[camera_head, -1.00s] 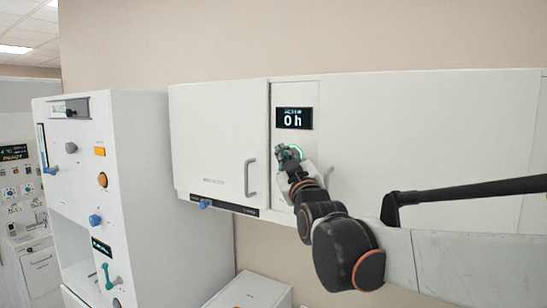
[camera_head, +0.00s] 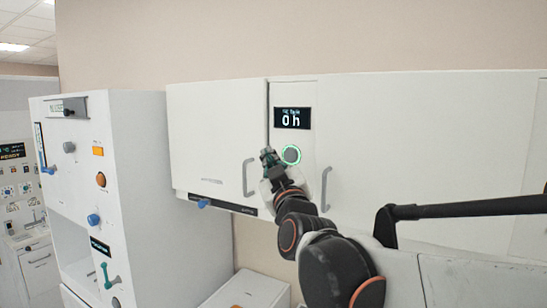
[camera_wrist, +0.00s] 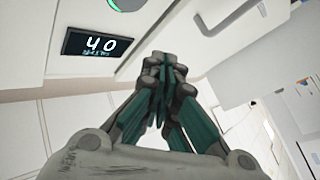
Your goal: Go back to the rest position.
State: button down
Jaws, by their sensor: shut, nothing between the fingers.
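My gripper (camera_head: 268,156) is in front of the wall cabinet, just left of a round button (camera_head: 291,154) with a lit green ring. In the wrist view my gripper (camera_wrist: 161,60) has its green-padded fingers together and empty. The fingers look apart from the button. My black arm reaches up to it from the lower right. A small black display (camera_head: 292,118) above the button reads 0 h; in the wrist view this display (camera_wrist: 97,44) appears upside down, with part of the button (camera_wrist: 127,3) at the top edge.
The white wall cabinet has a left door with a grey handle (camera_head: 250,178) and a right door with another handle (camera_head: 325,188), both close to my arm. A white machine (camera_head: 135,180) with coloured knobs stands at left. A white box (camera_head: 250,292) sits below.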

jog(key=s+d+f+m+g+h+b, duration=0.1)
jog(key=s+d+f+g+b, duration=0.3)
jog(key=f, duration=1.7)
jog(key=s+d+f+m+g+h+b, duration=0.1)
jog(key=s+d+f+m+g+b, duration=0.2)
jog(key=s+f+b, duration=1.2)
jog(key=s+d+f+m+g+h+b, duration=0.1)
jog(key=s+d+f+m+g+b, duration=0.2)
jog(key=f+b, duration=0.9)
jog(key=s+d+f+g, duration=0.1)
jog(key=s+d+f, duration=0.1)
jog(key=f, duration=0.5)
jog(key=s+d+f+g, duration=0.2)
jog(key=s+d+f, duration=0.1)
jog(key=f, duration=0.5)
jog(key=shift+s+f+g+h+b, duration=0.2)
jog(key=shift+s+g+h+b, duration=0.1)
jog(key=shift+s, duration=0.35)
